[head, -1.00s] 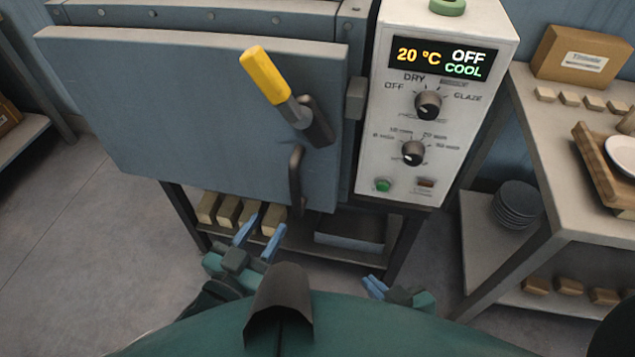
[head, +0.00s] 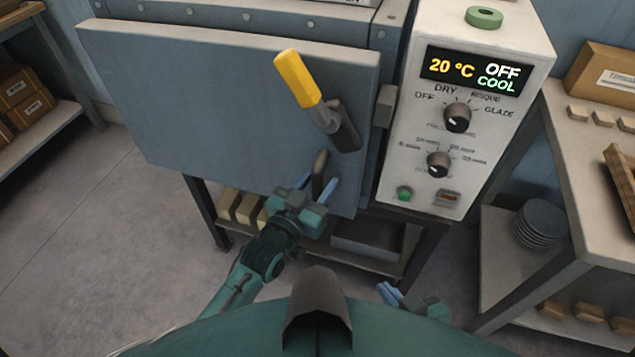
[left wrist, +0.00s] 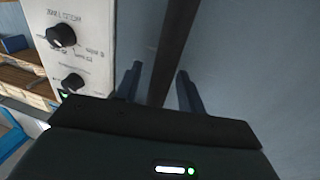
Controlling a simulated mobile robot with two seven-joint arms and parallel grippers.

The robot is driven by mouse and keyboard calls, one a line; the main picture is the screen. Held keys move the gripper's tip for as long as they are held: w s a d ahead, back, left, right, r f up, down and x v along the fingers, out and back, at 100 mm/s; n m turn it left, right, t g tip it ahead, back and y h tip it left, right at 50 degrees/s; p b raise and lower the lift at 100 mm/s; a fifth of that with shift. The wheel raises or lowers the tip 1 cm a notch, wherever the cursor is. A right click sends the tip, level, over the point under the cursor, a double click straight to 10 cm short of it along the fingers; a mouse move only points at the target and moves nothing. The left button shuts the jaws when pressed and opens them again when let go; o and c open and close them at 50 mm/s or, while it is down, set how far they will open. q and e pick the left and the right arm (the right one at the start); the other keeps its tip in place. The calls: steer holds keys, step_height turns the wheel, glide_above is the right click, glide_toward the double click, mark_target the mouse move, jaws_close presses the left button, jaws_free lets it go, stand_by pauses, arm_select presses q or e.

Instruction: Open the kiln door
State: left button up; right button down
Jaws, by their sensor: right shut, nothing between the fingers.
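The kiln door (head: 220,100) is a blue-grey slab, flat against the kiln front. A latch lever with a yellow grip (head: 299,80) is tilted up to the left near the door's right edge. Below it, a dark upright bar handle (head: 321,160) is on the door. My left gripper (head: 317,186) is open at this handle. In the left wrist view the handle (left wrist: 172,50) runs between the two blue fingers (left wrist: 158,88), with gaps on both sides. My right gripper (head: 388,292) is shut and empty, low in front of the kiln stand.
The white control panel (head: 478,140) at the door's right reads 20 °C, OFF, COOL. A workbench (head: 575,150) with stacked plates (head: 540,222) below stands at right. A shelf (head: 40,140) with boxes is at far left. The floor (head: 100,230) left of the stand is clear.

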arm_select(q)
jaws_close()
stand_by(0.3)
stand_by(0.3)
